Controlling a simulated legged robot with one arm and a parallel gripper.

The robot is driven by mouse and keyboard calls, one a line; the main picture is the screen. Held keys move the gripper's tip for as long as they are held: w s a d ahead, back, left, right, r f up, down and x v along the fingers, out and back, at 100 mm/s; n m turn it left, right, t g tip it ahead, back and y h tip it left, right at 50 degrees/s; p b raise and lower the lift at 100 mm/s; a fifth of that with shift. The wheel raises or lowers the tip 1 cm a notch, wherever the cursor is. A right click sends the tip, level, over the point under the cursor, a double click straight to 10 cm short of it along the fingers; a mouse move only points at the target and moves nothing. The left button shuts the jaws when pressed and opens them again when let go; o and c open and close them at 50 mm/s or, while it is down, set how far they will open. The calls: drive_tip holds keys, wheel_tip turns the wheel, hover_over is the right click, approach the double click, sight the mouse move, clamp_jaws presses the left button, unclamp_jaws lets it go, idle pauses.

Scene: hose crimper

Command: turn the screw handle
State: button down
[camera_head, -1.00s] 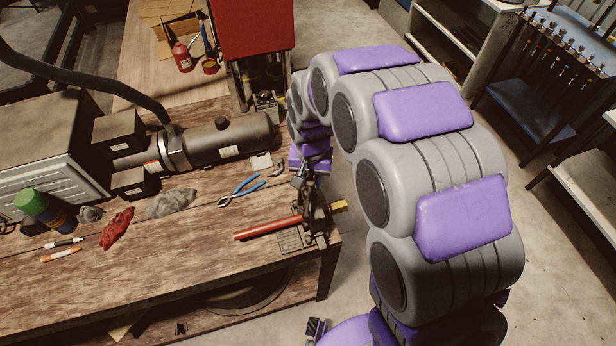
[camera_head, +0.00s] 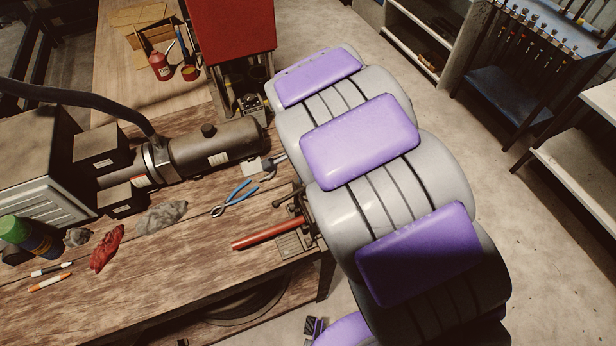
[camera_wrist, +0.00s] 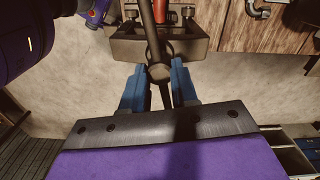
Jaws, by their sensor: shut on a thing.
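The hose crimper (camera_head: 290,240) is clamped at the front right corner of the workbench, with a red hose (camera_head: 268,233) lying into it. In the wrist view, the crimper's dark block (camera_wrist: 190,47) stands above my gripper. The screw handle (camera_wrist: 150,35) is a dark rod with a round hub, running down between my two blue fingers. My gripper (camera_wrist: 159,68) is shut on the screw handle near its hub. In the head view my arm hides the gripper and most of the crimper.
Blue pliers (camera_head: 236,198), a grey rag (camera_head: 160,216) and a red rag (camera_head: 107,246) lie on the workbench (camera_head: 170,270). A dark cylindrical machine (camera_head: 215,150) stands behind them. Open floor lies right of the bench, with shelves (camera_head: 575,165) farther right.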

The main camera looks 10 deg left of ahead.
drive_tip(key=m, duration=0.2)
drive_tip(key=m+p, duration=0.2)
drive_tip(key=m, duration=0.1)
drive_tip(key=shift+w+a+r+m, duration=0.1)
drive_tip(key=shift+r+m, duration=0.2)
drive_tip(key=m+p, duration=0.2)
drive_tip(key=m, duration=0.2)
drive_tip(key=shift+f+m+p, duration=0.1)
drive_tip(key=shift+m+p, duration=0.2)
drive_tip(key=shift+m, duration=0.4)
drive_tip(key=shift+a, duration=0.1)
drive_tip(key=shift+f, duration=0.15)
drive_tip(key=c, duration=0.9)
unclamp_jaws()
drive_tip(key=shift+o, duration=0.2)
wheel_tip(320, 180, up, 17)
drive_tip(key=b, duration=0.1)
